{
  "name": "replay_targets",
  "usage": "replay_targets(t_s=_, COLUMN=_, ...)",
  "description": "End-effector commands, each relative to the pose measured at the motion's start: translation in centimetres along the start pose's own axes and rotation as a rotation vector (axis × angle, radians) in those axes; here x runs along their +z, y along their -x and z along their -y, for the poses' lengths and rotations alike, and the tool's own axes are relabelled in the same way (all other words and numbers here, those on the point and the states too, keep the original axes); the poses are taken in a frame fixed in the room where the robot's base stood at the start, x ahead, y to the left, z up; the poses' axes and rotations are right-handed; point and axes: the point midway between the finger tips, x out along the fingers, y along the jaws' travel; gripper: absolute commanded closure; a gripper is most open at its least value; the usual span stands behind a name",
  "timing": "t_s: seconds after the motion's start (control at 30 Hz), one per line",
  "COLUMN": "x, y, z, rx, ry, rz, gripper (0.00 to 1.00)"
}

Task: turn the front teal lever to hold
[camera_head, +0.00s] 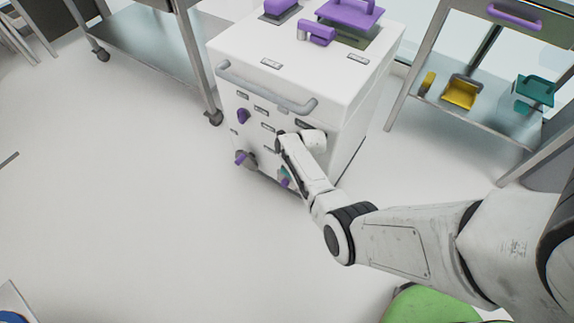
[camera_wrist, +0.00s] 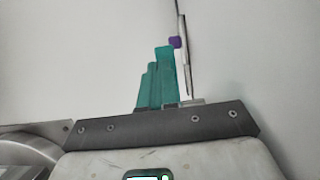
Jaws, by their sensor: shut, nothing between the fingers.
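A white cabinet (camera_head: 275,120) carries small levers and knobs on its front face in the head view. My gripper (camera_wrist: 160,85) reaches that face low on its right side and is shut and empty. A small teal patch (camera_head: 284,173) shows there beside my arm, with a purple tip (camera_head: 286,183) just below it. In the wrist view teal blocky pieces rise from the middle of my dark palm bar. I cannot tell whether they are my fingers, the lever, or both. A small purple piece (camera_wrist: 175,42) sits near their top, by a dark vertical seam. My arm partly hides this spot.
Purple knobs at upper left (camera_head: 243,115) and lower left (camera_head: 240,158) sit on the cabinet front. A grey bar handle (camera_head: 265,92) runs above them. Metal carts stand at left (camera_head: 150,45) and right (camera_head: 470,95). Open floor (camera_head: 120,210) lies left.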

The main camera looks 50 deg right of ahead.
Motion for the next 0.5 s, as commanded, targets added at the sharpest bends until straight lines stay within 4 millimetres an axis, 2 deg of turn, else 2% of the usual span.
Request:
replay_targets(t_s=0.03, x=0.4, y=1.4, z=0.1, rx=-0.004, ry=0.002, rz=0.004, gripper=1.0)
replay_targets(t_s=0.2, x=0.5, y=4.3, z=0.1, rx=-0.005, ry=0.002, rz=0.006, gripper=1.0)
replay_targets(t_s=0.33, x=0.5, y=5.8, z=0.1, rx=-0.005, ry=0.002, rz=0.007, gripper=1.0)
replay_targets(t_s=0.5, x=0.5, y=6.6, z=0.2, rx=-0.006, ry=0.003, rz=0.009, gripper=1.0)
